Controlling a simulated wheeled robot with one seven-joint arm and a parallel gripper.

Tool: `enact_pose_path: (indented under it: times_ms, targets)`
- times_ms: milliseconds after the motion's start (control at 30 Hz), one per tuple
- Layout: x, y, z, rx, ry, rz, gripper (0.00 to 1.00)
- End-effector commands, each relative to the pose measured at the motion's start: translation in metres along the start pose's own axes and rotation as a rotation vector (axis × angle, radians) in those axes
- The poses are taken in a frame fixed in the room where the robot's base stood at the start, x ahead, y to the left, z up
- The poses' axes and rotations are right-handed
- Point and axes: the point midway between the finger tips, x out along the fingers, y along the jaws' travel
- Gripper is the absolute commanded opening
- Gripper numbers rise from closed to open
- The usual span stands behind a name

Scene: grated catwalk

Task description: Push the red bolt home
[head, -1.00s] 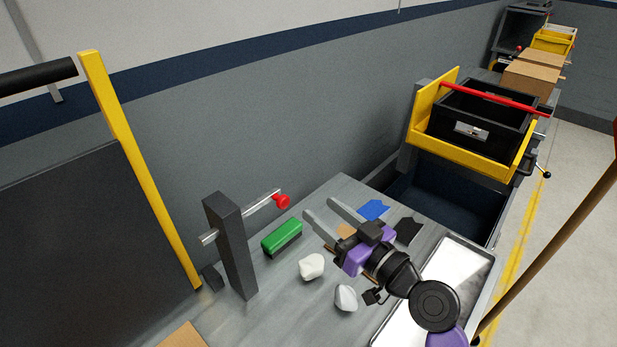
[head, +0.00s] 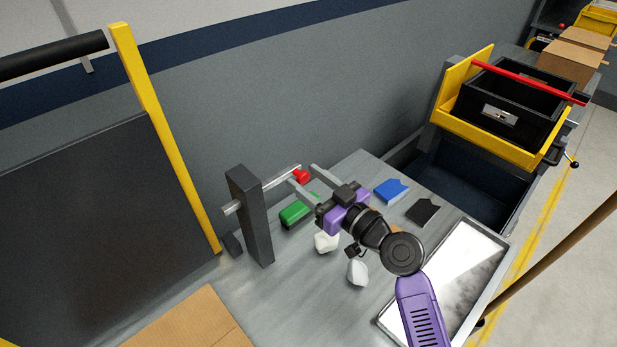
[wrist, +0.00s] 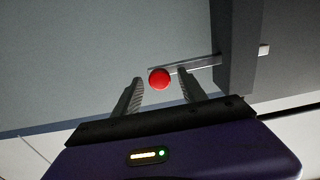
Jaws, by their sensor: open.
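The red bolt is a metal rod with a red knob (head: 301,176), passing through a dark upright post (head: 250,215). A long part of the rod stands out on the knob side and a short end shows on the other side. My gripper (head: 304,173) is open at the knob, its fingers on either side of it in the head view. I cannot tell whether a finger touches the knob.
On the grey bench below lie a green brush (head: 297,213), two white crumpled lumps (head: 326,242), a blue piece (head: 391,191) and a black piece (head: 423,211). A metal tray (head: 484,240) is at the right. A yellow post (head: 165,140) and dark panel stand left.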

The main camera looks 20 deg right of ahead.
Motion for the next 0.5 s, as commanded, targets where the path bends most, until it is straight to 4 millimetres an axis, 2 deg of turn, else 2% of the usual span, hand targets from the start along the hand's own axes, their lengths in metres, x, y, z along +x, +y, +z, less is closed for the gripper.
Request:
enact_pose_path:
  times_ms: [167,400,433,500]
  targets:
    - [0.0001,-0.0001,0.0002,0.0,0.0,0.0,0.49]
    - [-0.0001,0.0,0.0002,0.0,0.0,0.0,0.04]
    - [-0.0001,0.0001,0.0002,0.0,0.0,0.0,0.0]
    - [-0.0002,0.0001,0.0001,0.0,0.0,0.0,0.0]
